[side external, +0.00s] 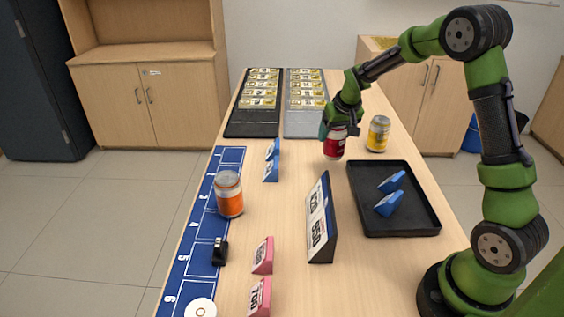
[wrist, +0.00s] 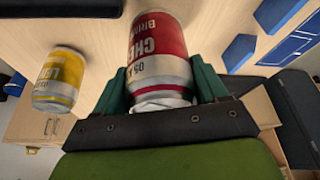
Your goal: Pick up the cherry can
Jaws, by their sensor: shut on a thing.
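The cherry can (side external: 335,147) is red with a pale label band, and sits between the fingers of my gripper (side external: 338,130) near the far middle of the counter. In the wrist view the cherry can (wrist: 158,50) shows part of its "CHE" lettering, with the green fingers of my gripper (wrist: 162,85) pressed on both sides. My gripper is shut on it. The can looks close to the counter top; I cannot tell whether it touches. Its upper end is partly hidden by the fingers.
A yellow can (side external: 378,133) stands just right of the cherry can and also shows in the wrist view (wrist: 58,80). An orange can (side external: 229,194) stands on the blue numbered mat (side external: 178,268). A black tray (side external: 412,222), a sign (side external: 320,220) and banknote trays (side external: 254,128) surround open counter.

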